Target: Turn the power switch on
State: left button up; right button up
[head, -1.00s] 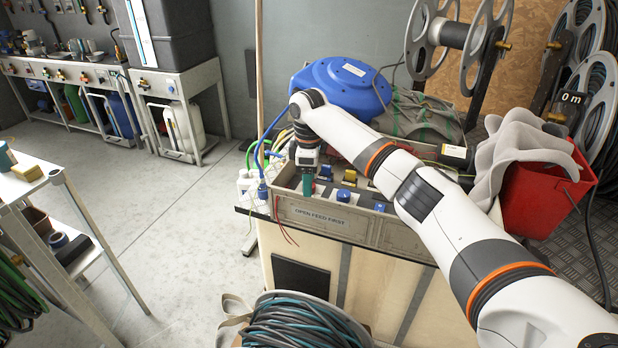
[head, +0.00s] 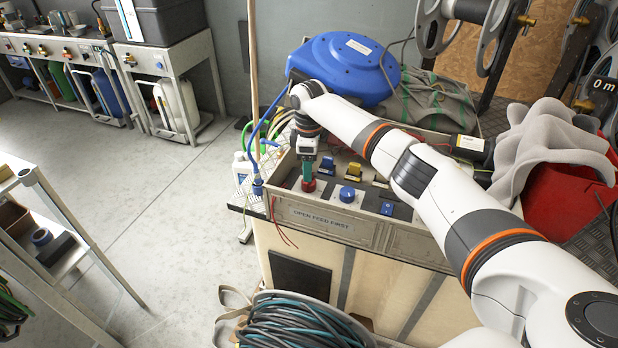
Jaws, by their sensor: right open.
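An open-topped grey control box (head: 345,240) labelled "OPEN FEED FIRST" stands on a wooden cabinet. Inside are a round blue knob (head: 347,194), a small blue switch (head: 387,208) to its right, and blue (head: 328,164) and yellow (head: 354,171) controls behind. No label here tells me which one is the power switch. My right gripper (head: 308,182) points down at the box's left end, left of the round blue knob. It is open; a red part shows at its tips, and I cannot tell whether they touch it. My left gripper is out of view.
A blue hose reel (head: 343,68) stands behind the box, close to my right arm. A red bucket (head: 568,197) with grey cloth (head: 545,150) is at right. A coiled hose (head: 300,325) lies below in front. Open floor is at left.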

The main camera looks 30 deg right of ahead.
notch_tip(320, 180, down, 5)
jog(key=shift+w+r, duration=0.1)
jog(key=shift+r, duration=0.1)
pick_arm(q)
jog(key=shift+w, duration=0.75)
pick_arm(e)
jog(key=shift+f, duration=0.55)
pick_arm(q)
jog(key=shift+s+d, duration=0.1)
pick_arm(e)
jog(key=c, duration=0.7)
